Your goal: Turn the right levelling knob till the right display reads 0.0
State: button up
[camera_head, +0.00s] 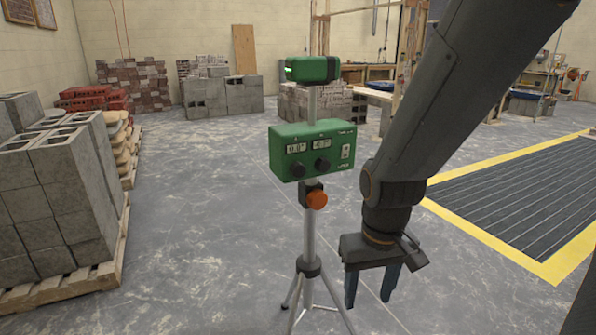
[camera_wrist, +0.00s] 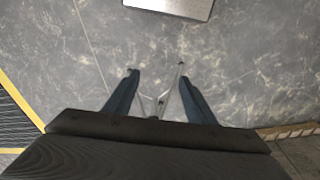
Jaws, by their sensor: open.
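A green levelling box (camera_head: 312,150) is mounted on a grey tripod (camera_head: 309,235) in the middle of the head view. Its left display (camera_head: 296,148) seems to read 0.0. Its right display (camera_head: 321,143) shows a different reading, too small to be sure of. The right levelling knob (camera_head: 322,164), dark and round, sits below the right display, and the left knob (camera_head: 297,170) is beside it. My gripper (camera_head: 370,290) points down, open and empty, to the right of the tripod and below the box. In the wrist view its fingers (camera_wrist: 160,98) are apart, with the tripod legs visible between them.
A green laser head (camera_head: 312,69) tops the pole. An orange knob (camera_head: 317,199) juts out below the box. Concrete blocks (camera_head: 60,185) on a pallet stand at the left. A yellow-edged dark grating (camera_head: 520,200) lies at the right. The floor around the tripod is clear.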

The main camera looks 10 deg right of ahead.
jog(key=w+d+n+t+p, duration=0.2)
jog(key=w+n+t+p, duration=0.15)
jog(key=w, duration=0.75)
jog(key=n+t+y+p, duration=0.4)
jog(key=n+t+p, duration=0.2)
jog(key=n+t, duration=0.5)
send_near(324, 167)
jog(key=f+m+t, duration=0.2)
jog(key=m, duration=0.1)
jog(key=shift+n, duration=0.25)
jog(key=p+x, duration=0.2)
jog(key=x, duration=0.6)
jog(key=shift+w+a+r+p, duration=0.1)
jog(key=shift+w+r+p, duration=0.1)
jog(key=shift+p, duration=0.1)
jog(key=shift+s, duration=0.1)
jog(key=c, duration=1)
